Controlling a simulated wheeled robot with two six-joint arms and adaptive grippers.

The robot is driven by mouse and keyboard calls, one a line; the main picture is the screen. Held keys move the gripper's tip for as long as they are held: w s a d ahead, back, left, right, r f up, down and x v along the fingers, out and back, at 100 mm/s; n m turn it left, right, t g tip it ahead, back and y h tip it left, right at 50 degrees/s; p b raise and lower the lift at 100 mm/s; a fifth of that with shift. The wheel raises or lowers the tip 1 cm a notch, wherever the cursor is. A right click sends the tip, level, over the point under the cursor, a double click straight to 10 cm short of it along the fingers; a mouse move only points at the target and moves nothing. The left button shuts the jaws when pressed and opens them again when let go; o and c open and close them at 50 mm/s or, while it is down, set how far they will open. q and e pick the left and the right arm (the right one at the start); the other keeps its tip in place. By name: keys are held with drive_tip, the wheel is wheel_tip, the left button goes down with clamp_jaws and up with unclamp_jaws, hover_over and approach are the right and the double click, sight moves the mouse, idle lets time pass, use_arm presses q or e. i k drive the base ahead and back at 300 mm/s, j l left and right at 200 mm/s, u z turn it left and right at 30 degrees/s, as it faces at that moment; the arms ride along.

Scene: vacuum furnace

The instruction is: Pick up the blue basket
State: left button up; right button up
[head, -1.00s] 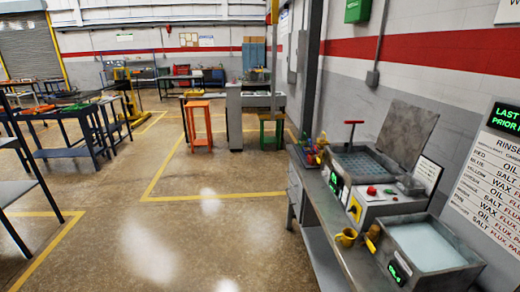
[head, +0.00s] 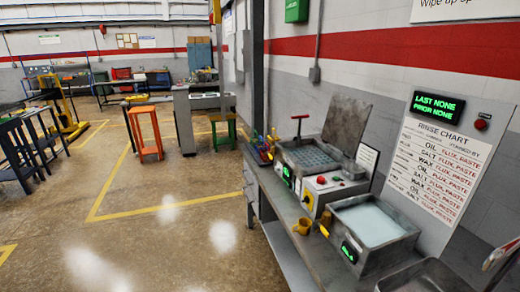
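A cluster of small coloured things (head: 262,150), with red, yellow and blue parts, stands at the far end of the workbench on the right. I cannot tell whether one of them is the blue basket; they are too small to make out. No other clear blue basket shows. Neither of my grippers is in view.
The grey workbench (head: 262,190) runs along the right wall. An orange stool (head: 147,132) stands beyond. The floor (head: 160,230) left of the bench is clear.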

sight(258, 148)
drive_tip(key=i+j+u, duration=0.35)
drive_tip(key=i, duration=1.15)
drive_tip(key=i+j+u, duration=0.1)
drive_tip(key=i+u, duration=0.25)
drive_tip(key=i, duration=1.2)
drive_tip(key=i+j+z, duration=0.1)
drive_tip(key=i+z, duration=0.2)
drive_tip(key=i, duration=0.2)
drive_tip(key=i+j+z, duration=0.3)
drive_tip(key=i, duration=0.2)
drive_tip(key=i+j+z, duration=0.3)
drive_tip(key=i, duration=0.15)
drive_tip(key=i+j+z, duration=0.2)
drive_tip(key=z, duration=0.25)
drive_tip(key=i+j+z, duration=0.3)
drive_tip(key=z, duration=0.15)
drive_tip(key=i+j+z, duration=0.25)
drive_tip(key=j+z, duration=0.25)
drive_tip(key=i+j+z, duration=0.15)
drive_tip(key=j+z, duration=0.15)
drive_tip(key=z, duration=0.15)
drive_tip(key=j+z, duration=0.9)
